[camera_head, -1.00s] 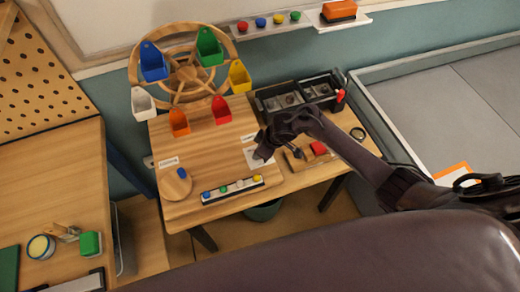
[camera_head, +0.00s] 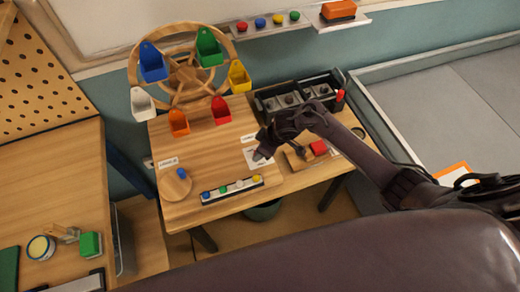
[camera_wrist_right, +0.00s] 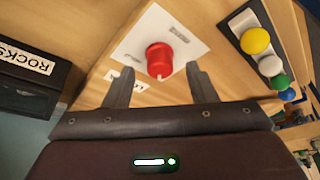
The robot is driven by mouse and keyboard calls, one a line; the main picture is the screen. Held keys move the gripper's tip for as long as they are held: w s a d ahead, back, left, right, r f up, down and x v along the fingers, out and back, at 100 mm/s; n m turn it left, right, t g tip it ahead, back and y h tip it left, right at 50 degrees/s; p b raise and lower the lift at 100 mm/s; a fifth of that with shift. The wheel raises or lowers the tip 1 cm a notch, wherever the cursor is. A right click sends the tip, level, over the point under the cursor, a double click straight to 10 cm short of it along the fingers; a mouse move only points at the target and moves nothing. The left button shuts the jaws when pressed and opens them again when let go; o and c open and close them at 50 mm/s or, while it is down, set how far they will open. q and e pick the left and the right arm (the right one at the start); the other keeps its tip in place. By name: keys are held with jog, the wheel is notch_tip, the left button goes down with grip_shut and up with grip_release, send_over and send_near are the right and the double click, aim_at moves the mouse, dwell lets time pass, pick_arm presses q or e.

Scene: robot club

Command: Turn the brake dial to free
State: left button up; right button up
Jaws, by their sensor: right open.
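The brake dial (camera_wrist_right: 159,60) is a red round knob on a white plate (camera_wrist_right: 185,38), seen in the right wrist view. A small white mark shows on its near edge. Labels lie on and beside the plate, too small to read. My right gripper (camera_wrist_right: 160,74) is open, its two fingers on either side of the dial's near part, with a gap on each side; I cannot tell its height over the plate. In the head view the right gripper (camera_head: 260,154) is over the white plate (camera_head: 250,163) and hides the dial. My left gripper is not in view.
A strip of coloured knobs (camera_head: 232,190) lies left of the plate. A wooden wheel with coloured buckets (camera_head: 187,72) stands behind. The table's middle is clear.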

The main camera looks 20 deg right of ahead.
jog(key=v, duration=0.6)
jog(key=shift+s, duration=0.1)
dwell(0.3)
